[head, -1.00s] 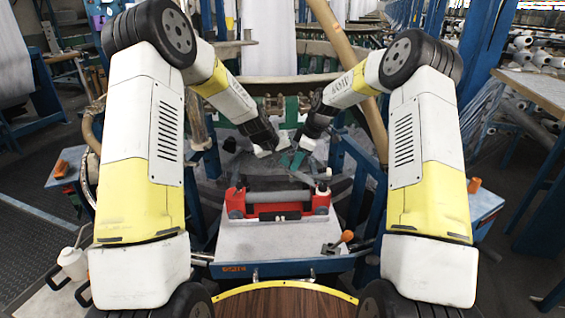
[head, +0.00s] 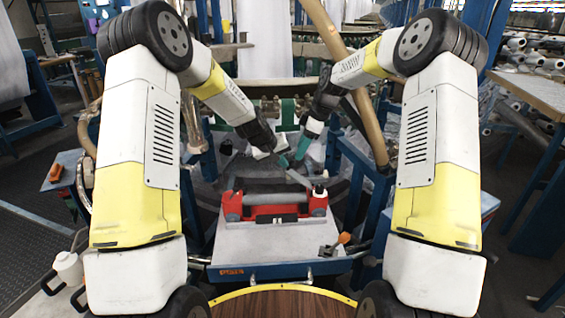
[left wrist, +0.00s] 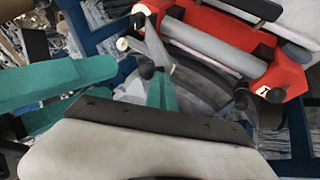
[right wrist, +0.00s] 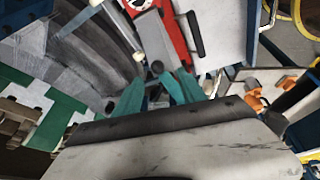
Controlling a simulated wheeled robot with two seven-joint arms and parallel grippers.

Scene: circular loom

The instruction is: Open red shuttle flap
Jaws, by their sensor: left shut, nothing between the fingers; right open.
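The red shuttle (head: 232,206) lies on the white tray top, with a grey roller (head: 277,197) along it. A slim grey bar (head: 298,177), which looks like its flap, slants up from the shuttle's right end; it also shows in the left wrist view (left wrist: 156,46) and the right wrist view (right wrist: 155,40). My left gripper (head: 283,162) is shut and empty, its tips by the bar's raised end. Whether they touch cannot be told. My right gripper (head: 301,156) is open just above and right of it, its fingers (right wrist: 160,84) apart, pointing toward the bar.
The shuttle's tray (head: 270,244) has a blue front edge. An orange-handled tool (head: 343,239) lies at its right. The loom's curved bed lies behind the shuttle, with a green-and-white band (right wrist: 50,107) beyond. Blue posts stand at both sides.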

